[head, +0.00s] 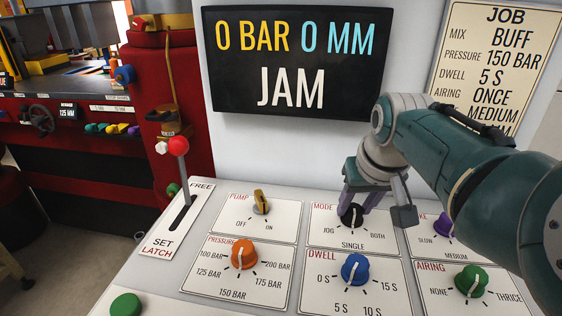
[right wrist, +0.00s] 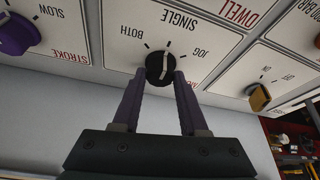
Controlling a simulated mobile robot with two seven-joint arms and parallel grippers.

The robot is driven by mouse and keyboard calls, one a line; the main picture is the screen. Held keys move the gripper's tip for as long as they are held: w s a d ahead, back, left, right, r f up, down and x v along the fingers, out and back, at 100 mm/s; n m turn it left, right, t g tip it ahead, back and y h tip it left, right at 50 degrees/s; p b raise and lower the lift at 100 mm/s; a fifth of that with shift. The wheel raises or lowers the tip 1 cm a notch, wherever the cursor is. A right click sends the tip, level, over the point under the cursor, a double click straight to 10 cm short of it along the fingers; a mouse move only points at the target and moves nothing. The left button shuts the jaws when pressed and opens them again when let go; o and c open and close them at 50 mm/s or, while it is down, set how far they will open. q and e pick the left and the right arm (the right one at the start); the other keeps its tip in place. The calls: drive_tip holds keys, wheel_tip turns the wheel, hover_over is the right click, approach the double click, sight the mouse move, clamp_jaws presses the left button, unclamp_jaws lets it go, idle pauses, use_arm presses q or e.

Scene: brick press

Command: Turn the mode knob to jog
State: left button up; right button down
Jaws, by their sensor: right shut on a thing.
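The black mode knob (head: 352,215) is on the white panel under the word MODE, with JOG at its left, SINGLE below and BOTH at its right. It also shows in the right wrist view (right wrist: 160,69), where the labels appear upside down. Its white pointer line seems to point roughly at SINGLE; the exact angle is hard to tell. My right gripper (head: 358,203) is shut on the knob, with one purple finger on each side in the right wrist view (right wrist: 160,78). My left gripper is not in view.
Neighbouring knobs sit close by: yellow pump (head: 261,201), orange pressure (head: 244,254), blue dwell (head: 355,269), green airing (head: 470,281) and purple stroke (right wrist: 17,35). A red-tipped lever (head: 178,147) stands at the left. The black display (head: 297,64) reads JAM.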

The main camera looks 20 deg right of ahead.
idle(0.4)
drive_tip(key=shift+a+m+h, duration=0.1)
drive_tip(key=shift+m+h, duration=0.3)
drive_tip(key=shift+m, duration=0.6)
drive_tip(key=shift+w+f+m+g+h+b, duration=0.15)
drive_tip(key=shift+m+g+h+b, duration=0.25)
drive_tip(key=shift+m+b, duration=0.6)
drive_tip(key=m+g+h+b, duration=0.1)
drive_tip(key=m+b, duration=0.1)
drive_tip(key=m, duration=0.1)
drive_tip(key=shift+m, duration=0.4)
drive_tip(key=shift+a+m+g+b, duration=0.1)
drive_tip(key=shift+m+g+b, duration=0.2)
drive_tip(key=shift+m+b, duration=0.65)
drive_tip(key=shift+m, duration=0.25)
